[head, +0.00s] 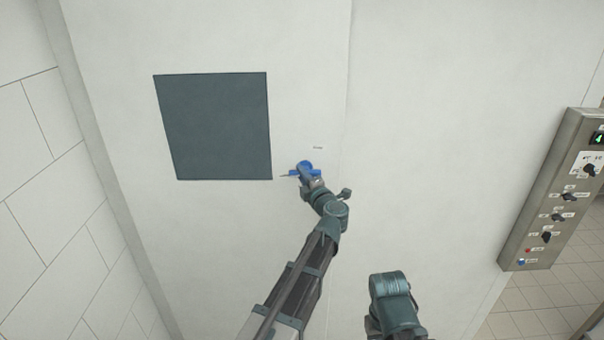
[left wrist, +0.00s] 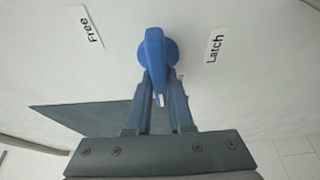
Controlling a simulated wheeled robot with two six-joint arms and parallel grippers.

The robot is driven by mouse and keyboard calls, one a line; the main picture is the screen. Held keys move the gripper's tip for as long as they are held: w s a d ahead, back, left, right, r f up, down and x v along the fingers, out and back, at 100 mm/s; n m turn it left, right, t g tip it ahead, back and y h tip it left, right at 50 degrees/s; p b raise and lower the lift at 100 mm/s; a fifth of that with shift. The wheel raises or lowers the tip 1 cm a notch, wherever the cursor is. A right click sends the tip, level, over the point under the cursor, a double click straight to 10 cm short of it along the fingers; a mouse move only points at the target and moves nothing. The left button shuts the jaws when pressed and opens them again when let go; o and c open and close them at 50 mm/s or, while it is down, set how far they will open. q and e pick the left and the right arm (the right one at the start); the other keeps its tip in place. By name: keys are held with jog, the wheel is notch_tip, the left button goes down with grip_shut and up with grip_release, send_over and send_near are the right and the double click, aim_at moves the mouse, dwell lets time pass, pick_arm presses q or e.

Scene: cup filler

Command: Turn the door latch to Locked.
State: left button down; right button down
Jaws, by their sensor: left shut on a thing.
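The blue door latch (head: 305,165) is on the pale door, to the right of a dark square panel. My left gripper (head: 306,176) is at the latch. In the left wrist view the latch (left wrist: 154,46) has a round base and a handle pointing down between the fingers. My left gripper (left wrist: 160,100) is shut on this handle, and a white mark shows at its tip. A "Free" label (left wrist: 86,27) is left of the latch and a "Latch" label (left wrist: 215,48) is right of it. I see no "Locked" label. My right gripper is not in view.
The dark square panel (head: 215,126) is flat on the door (head: 120,40). A control box (head: 553,195) with several knobs is on the far right. A tiled wall (head: 40,200) is on the left. The door around the latch is clear.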

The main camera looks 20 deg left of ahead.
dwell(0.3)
pick_arm(q)
jog(key=c, duration=0.8)
grip_release()
jog(key=v, duration=1.3)
jog(key=shift+s+d, duration=0.2)
jog(key=shift+s, duration=0.15)
jog(key=shift+r, duration=0.1)
